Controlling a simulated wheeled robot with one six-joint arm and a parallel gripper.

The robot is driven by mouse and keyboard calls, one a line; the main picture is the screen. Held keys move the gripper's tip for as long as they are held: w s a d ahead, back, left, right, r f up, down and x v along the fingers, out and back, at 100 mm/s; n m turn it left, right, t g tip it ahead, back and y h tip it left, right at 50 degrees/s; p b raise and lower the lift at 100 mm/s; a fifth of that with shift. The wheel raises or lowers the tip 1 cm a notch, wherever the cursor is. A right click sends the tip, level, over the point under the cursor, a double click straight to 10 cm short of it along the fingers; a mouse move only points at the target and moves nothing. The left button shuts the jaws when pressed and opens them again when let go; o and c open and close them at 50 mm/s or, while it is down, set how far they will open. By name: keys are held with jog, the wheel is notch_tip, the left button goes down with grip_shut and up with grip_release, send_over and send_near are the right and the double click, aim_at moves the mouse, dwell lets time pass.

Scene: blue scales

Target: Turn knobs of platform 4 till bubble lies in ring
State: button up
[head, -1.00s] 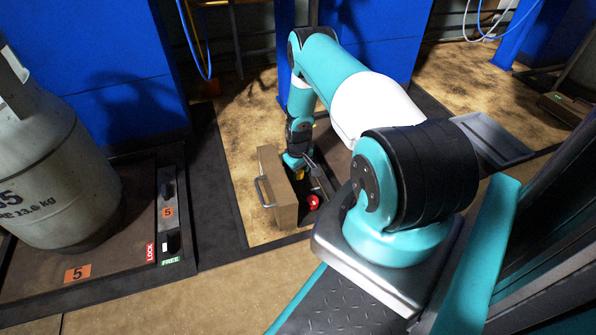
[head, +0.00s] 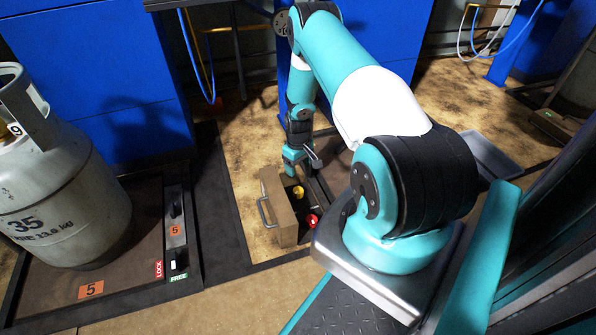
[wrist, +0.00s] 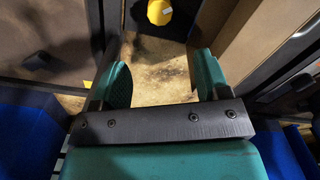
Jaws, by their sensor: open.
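A yellow knob (head: 298,191) and a red knob (head: 312,220) stand beside a tan box-like body with a metal handle (head: 278,207), low at the centre of the head view. My gripper (head: 293,172) points down just behind and above the yellow knob, apart from it. In the wrist view my gripper (wrist: 160,82) is open with nothing between its two teal fingers. The yellow knob also shows in the wrist view (wrist: 160,12), at the top edge beyond the fingertips. I see no bubble, no ring and no number 4.
A grey gas cylinder (head: 60,190) stands on the platform marked 5 (head: 91,289) at the left. Blue cabinets (head: 95,70) stand behind. A tan wall in the wrist view (wrist: 245,40) is close to the right finger. A metal tray (head: 490,155) lies at the right.

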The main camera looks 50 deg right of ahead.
jog(key=shift+r+p, duration=0.55)
jog(key=shift+r, duration=1.4)
